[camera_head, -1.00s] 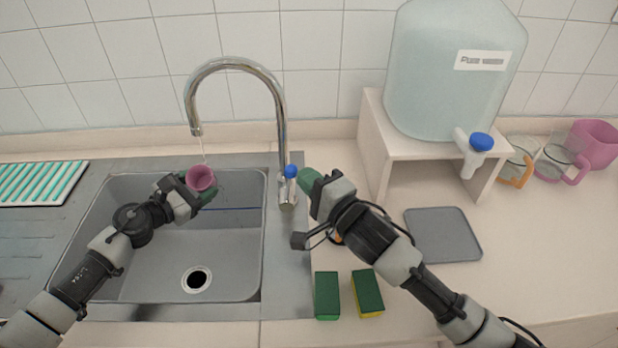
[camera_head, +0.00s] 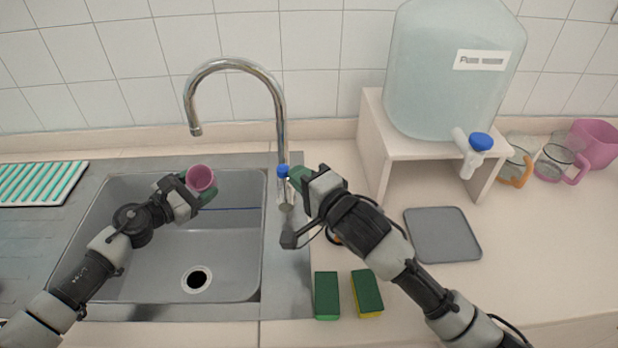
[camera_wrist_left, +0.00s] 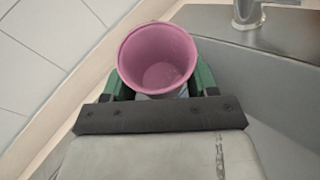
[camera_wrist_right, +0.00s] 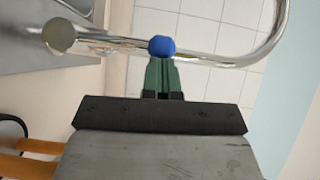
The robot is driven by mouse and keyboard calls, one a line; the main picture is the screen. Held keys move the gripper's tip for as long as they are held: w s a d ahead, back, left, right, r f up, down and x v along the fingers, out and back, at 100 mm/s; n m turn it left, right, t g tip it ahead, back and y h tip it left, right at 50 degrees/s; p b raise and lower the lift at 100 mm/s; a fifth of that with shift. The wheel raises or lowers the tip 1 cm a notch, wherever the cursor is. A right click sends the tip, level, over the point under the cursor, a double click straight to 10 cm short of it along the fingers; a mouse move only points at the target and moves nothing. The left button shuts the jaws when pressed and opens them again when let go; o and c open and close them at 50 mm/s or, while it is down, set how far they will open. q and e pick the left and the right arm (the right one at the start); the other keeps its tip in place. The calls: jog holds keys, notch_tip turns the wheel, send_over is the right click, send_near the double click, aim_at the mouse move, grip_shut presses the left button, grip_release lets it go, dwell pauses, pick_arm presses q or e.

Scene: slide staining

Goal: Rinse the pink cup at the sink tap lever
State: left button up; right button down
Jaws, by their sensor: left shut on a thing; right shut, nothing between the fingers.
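The pink cup (camera_head: 200,178) is held by my left gripper (camera_head: 196,190) above the sink basin, below the spout of the tap (camera_head: 250,68). In the left wrist view the cup (camera_wrist_left: 158,58) sits between the green fingers, its opening facing the camera. No water stream shows from the spout. In the right wrist view the blue lever end (camera_wrist_right: 161,46) is right at the closed fingertips; touching cannot be told for sure.
The grey sink (camera_head: 235,270) has a drain below the cup. Two green sponges (camera_head: 327,294) lie near the front edge. A water tank (camera_head: 450,75) stands on a shelf at the right, with a grey tray (camera_head: 443,236) and several mugs (camera_head: 560,160) nearby.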

pick_arm(q)
jog(key=shift+a, duration=0.1)
pick_arm(e)
jog(key=w+d+v, duration=0.1)
jog(key=d+v, duration=0.1)
jog(key=v, duration=1)
jog(key=shift+d, duration=0.4)
pick_arm(q)
jog(key=shift+s+p, duration=0.45)
jog(key=shift+s, duration=0.8)
jog(key=shift+s+d+p, duration=0.2)
jog(key=shift+s+p, duration=0.1)
jog(key=shift+s, duration=1.1)
jog(key=shift+s+d+p, duration=0.15)
jog(key=shift+s+p, duration=0.1)
jog(key=shift+s, duration=1.1)
pick_arm(e)
jog(key=shift+r, duration=1)
